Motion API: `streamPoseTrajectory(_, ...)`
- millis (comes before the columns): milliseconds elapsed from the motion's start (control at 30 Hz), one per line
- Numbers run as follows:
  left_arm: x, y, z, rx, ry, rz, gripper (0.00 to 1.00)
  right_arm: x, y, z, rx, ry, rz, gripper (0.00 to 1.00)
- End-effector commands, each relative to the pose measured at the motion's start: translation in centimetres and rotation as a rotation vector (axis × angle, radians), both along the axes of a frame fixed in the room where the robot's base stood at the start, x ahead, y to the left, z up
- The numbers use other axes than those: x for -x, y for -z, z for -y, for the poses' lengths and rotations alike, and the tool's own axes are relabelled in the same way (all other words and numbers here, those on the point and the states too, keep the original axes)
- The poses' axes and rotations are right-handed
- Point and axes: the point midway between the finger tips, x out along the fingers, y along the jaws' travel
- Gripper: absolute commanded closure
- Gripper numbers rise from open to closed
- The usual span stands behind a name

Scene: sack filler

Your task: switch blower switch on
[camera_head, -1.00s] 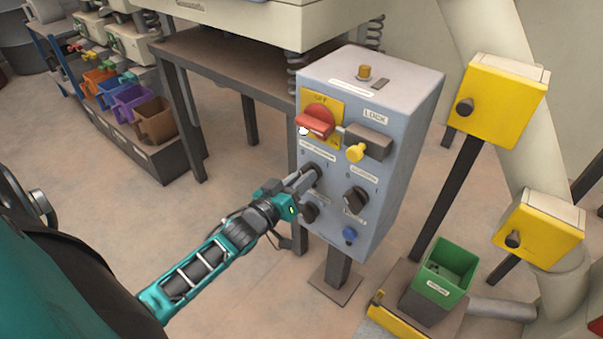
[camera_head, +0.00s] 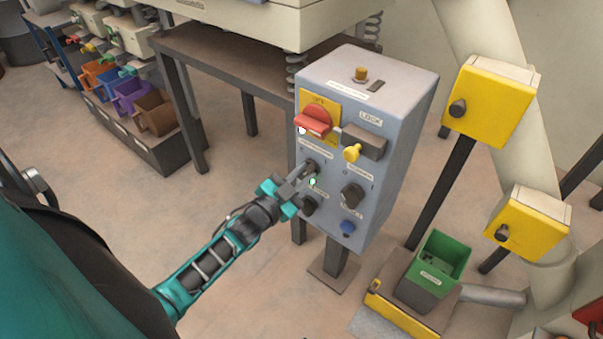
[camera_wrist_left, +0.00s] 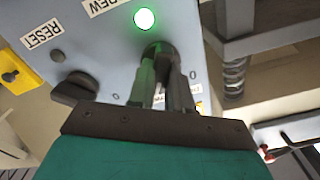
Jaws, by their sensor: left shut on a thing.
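The grey control box (camera_head: 388,110) stands on a post in the middle of the head view. The switch my left gripper holds, taken as the blower switch (camera_head: 312,165), is a dark knob at the left of its front face; its label is too small to read. My left gripper (camera_head: 304,174) is shut on this knob, which also shows between the fingers in the left wrist view (camera_wrist_left: 160,49). The fingers hide much of the knob, so its exact setting is unclear. A green lamp (camera_head: 312,181) beside it is lit, bright in the wrist view (camera_wrist_left: 145,19). My right gripper is out of view.
Close around the held knob are a red rotary switch (camera_head: 313,122), a yellow knob (camera_head: 351,153), another dark knob (camera_head: 353,195), a lower dark knob (camera_head: 309,206) and a blue button (camera_head: 347,228). Yellow boxes (camera_head: 490,105) and a green bin (camera_head: 437,272) stand to the right.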

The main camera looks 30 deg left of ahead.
Motion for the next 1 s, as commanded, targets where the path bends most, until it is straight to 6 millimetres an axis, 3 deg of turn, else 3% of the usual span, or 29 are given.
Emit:
streamPoseTrajectory(333,-0.24,-0.36,0.12,-0.159,0.001,0.021,1.00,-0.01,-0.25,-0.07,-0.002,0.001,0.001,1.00)
streamPoseTrajectory(933,-0.28,-0.39,0.12,-0.197,0.001,0.027,1.00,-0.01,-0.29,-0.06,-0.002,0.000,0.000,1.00)
streamPoseTrajectory(967,-0.28,-0.41,0.12,-0.197,0.001,0.027,0.78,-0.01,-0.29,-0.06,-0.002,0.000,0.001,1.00)
streamPoseTrajectory(1000,-0.28,-0.40,0.13,-0.197,0.001,0.027,0.74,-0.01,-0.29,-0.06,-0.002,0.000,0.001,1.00)
